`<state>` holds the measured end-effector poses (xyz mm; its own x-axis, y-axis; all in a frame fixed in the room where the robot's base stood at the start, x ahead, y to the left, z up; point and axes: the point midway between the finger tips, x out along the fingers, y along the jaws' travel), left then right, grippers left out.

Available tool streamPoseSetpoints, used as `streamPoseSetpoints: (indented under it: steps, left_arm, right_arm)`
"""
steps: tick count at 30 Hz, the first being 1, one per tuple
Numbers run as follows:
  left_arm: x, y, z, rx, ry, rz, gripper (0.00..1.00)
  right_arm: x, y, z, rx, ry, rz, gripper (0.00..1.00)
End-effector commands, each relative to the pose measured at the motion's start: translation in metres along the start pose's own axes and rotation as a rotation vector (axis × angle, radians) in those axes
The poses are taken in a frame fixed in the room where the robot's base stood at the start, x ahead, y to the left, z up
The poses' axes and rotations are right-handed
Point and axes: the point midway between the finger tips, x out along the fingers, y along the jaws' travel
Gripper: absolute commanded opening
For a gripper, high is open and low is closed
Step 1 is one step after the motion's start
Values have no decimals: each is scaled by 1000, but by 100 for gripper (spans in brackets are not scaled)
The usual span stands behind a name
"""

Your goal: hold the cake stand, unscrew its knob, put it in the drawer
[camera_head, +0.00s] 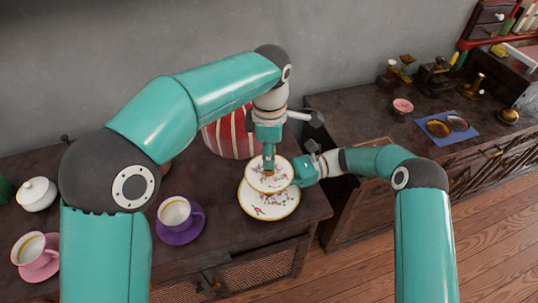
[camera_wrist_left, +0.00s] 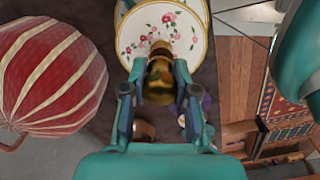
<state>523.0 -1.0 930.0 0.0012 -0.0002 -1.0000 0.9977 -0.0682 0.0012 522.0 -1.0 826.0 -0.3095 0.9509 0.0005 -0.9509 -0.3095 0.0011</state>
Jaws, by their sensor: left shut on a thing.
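The cake stand (camera_head: 258,207) is two-tiered, with white flowered plates and gold rims, and stands on the dark cabinet top near its right end. Its upper plate also shows in the left wrist view (camera_wrist_left: 180,32). My left gripper (camera_head: 269,168) points down over the middle of the upper plate. It is shut on the brass knob (camera_wrist_left: 158,82), which shows between its fingers in the left wrist view. My right gripper (camera_head: 300,171) is at the right edge of the upper plate; its fingers are too small and partly hidden to tell whether they grip it. I cannot make out an open drawer.
A red-and-white striped object (camera_head: 228,138) stands behind the stand. A cup on a purple saucer (camera_head: 187,229), a cup on a pink saucer (camera_head: 41,270) and a white lidded pot (camera_head: 37,194) are to the left. A second cabinet (camera_head: 345,103) with small items stands at right.

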Motion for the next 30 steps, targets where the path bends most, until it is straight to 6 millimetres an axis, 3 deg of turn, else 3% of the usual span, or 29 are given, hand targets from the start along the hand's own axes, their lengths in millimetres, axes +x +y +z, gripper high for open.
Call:
streamPoseSetpoints:
  steps: [19, 30]
  left_arm:
    - [-11, 0, 0, 0, -1, 2, 0]
    - [-47, 0, 0, 1, -1, 1, 0]
  right_arm:
    - [0, 0, 0, 0, 1, -2, 0]
    - [0, 0, 0, 0, 1, -2, 0]
